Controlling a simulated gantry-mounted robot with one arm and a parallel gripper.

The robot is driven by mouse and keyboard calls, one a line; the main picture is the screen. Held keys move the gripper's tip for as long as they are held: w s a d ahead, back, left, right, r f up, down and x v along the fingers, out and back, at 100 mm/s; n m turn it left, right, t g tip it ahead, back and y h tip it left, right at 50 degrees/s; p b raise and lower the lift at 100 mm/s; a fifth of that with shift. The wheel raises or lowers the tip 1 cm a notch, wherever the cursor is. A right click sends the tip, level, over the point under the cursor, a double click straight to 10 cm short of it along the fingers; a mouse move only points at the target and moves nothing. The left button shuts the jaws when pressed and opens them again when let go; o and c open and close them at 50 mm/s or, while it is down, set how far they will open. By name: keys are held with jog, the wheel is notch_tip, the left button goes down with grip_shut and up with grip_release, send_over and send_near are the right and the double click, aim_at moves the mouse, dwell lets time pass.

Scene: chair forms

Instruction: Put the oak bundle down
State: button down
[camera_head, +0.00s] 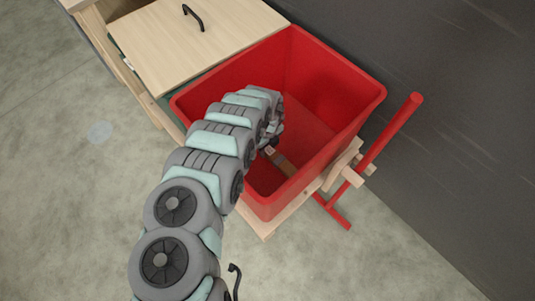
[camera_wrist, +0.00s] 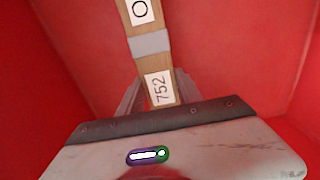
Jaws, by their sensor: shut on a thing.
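The oak bundle (camera_wrist: 150,50) is a narrow length of brown wood with a grey band around it and white labels, one reading 752. In the wrist view it runs up from my gripper (camera_wrist: 158,98), which is shut on its near end. In the head view my arm reaches into a red bin (camera_head: 335,62), and part of the bundle (camera_head: 283,162) shows inside the bin beside my gripper (camera_head: 270,150). My arm hides much of the bundle there. I cannot tell whether the bundle touches the bin's floor.
The red bin stands on a pale wooden frame. A wooden lid (camera_head: 190,45) with a black handle (camera_head: 193,17) lies to the bin's left. A red bar (camera_head: 392,132) rises at the right, near a dark wall (camera_head: 470,130). Grey floor (camera_head: 60,200) is open at the left.

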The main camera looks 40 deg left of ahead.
aim_at(267, 152)
jog(key=shift+w+a+f, duration=0.1)
jog(key=shift+f, duration=0.45)
notch_tip(267, 152, down, 3)
jog(key=shift+f+b, duration=0.1)
jog(key=shift+b, duration=0.8)
jog(key=shift+w, duration=0.1)
jog(key=shift+f, duration=0.1)
jog(key=c, duration=0.8)
grip_release()
notch_tip(267, 152, up, 12)
jog(key=p, duration=0.6)
jog(key=shift+r, duration=0.2)
